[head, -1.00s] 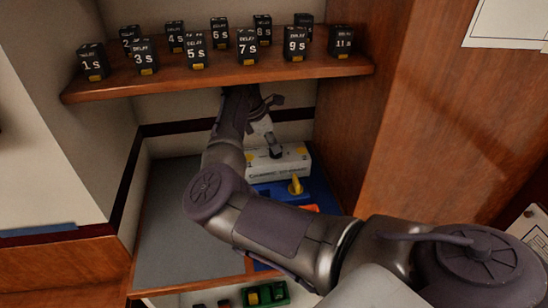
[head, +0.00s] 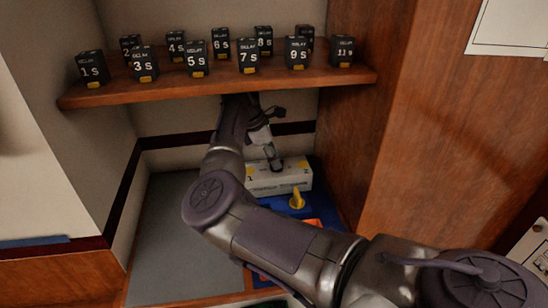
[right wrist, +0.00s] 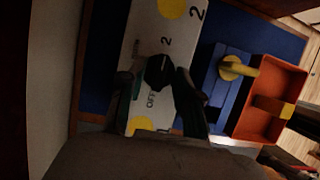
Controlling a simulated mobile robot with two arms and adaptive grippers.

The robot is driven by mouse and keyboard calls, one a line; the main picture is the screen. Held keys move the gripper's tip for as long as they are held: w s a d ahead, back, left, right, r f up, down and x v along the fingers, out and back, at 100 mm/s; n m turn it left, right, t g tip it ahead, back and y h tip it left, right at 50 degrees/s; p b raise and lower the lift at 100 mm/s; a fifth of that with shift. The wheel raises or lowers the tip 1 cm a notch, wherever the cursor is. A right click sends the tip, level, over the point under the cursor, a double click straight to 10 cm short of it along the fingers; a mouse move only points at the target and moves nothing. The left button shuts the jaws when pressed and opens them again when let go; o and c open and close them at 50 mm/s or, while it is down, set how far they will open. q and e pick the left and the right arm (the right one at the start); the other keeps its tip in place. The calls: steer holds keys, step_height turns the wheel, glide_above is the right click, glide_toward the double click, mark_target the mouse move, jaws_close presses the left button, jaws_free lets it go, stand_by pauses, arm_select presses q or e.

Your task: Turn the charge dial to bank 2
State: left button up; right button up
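The charging station (head: 278,183) is a white box with yellow spots at the back of the alcove under the shelf. In the right wrist view its face (right wrist: 150,45) carries the marks 2 and OFF. The charge dial (right wrist: 160,72) is a dark knob on that face, between these two marks; which way it points is not clear. My right gripper (head: 272,160) reaches down to the box. In the right wrist view its fingers (right wrist: 161,80) lie on both sides of the dial and close up against it. My left gripper is out of view.
A shelf (head: 225,87) with several black delay blocks hangs above my right arm. Beside the station are a blue base with a yellow knob (head: 297,200) and an orange-red tray (right wrist: 267,105). A wooden wall (head: 375,130) stands right; the grey surface at left is bare.

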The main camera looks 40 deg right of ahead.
steer(key=shift+w+a+r, duration=0.15)
steer(key=shift+r, duration=0.4)
steer(key=shift+w+a+r, duration=0.5)
steer(key=shift+a+r, duration=0.35)
steer(key=shift+a, duration=0.05)
steer(key=w+a, duration=0.5)
steer(key=a, duration=0.4)
steer(key=shift+a, duration=0.15)
steer(key=shift+w, duration=0.1)
